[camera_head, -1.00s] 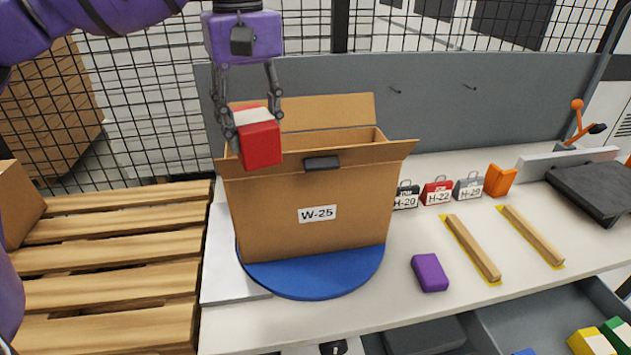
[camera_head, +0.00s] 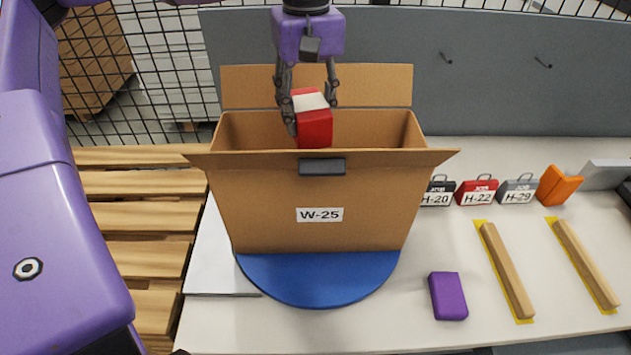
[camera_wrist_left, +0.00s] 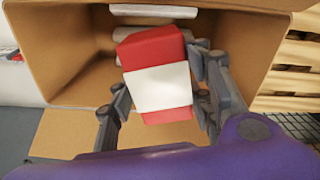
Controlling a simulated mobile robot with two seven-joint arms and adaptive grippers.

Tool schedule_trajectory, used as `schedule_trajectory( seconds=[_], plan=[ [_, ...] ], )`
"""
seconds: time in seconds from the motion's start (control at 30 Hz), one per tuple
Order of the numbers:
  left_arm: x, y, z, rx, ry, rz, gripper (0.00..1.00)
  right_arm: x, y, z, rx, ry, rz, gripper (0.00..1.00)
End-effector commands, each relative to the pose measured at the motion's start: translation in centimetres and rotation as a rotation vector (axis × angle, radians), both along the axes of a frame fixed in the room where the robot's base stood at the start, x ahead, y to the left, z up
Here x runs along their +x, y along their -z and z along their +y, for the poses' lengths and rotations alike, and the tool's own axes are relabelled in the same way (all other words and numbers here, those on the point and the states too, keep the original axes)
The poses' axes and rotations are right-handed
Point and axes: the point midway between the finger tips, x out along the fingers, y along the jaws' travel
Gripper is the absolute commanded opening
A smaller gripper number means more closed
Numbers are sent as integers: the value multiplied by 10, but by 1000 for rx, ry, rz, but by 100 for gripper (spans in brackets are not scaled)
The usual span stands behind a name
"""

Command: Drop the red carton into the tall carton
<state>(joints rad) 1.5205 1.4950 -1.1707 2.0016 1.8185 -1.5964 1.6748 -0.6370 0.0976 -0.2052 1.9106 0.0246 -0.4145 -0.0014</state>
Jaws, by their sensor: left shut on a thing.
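The red carton (camera_head: 314,127) with a white band is held in my left gripper (camera_head: 309,98), over the open top of the tall carton (camera_head: 270,215) labelled W-25. In the head view the red carton's lower end overlaps the opening; how far it reaches inside is hard to tell. The left wrist view shows the red carton (camera_wrist_left: 155,75) between the fingers (camera_wrist_left: 160,105), with the tall carton's inner walls (camera_wrist_left: 65,50) around it and pale items at the bottom. The tall carton stands upright, flaps open, on a blue round plate (camera_head: 320,280). My right gripper is not in view.
A purple block (camera_head: 448,296) and two wooden strips (camera_head: 507,270) on yellow marks lie on the white table to the right. Small tagged cases (camera_head: 477,191) and an orange item (camera_head: 558,186) stand behind them. A wooden pallet (camera_head: 140,215) is at left.

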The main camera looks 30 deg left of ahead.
Motion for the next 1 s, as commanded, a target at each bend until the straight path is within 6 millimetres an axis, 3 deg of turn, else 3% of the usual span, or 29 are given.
schedule_trajectory(
  seconds=[0.3,0.67,0.7,0.83,1.0],
  plan=[
    [0,30,0,-1,-1,0,16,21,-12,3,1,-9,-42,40],
    [0,34,0,-1,-1,-1,16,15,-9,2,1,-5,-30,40],
    [0,33,0,-1,-1,-1,52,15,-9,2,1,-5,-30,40],
    [0,33,0,-1,-1,-1,68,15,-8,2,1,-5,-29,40],
    [0,33,0,-1,-1,-1,68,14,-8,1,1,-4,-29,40]
  ],
)
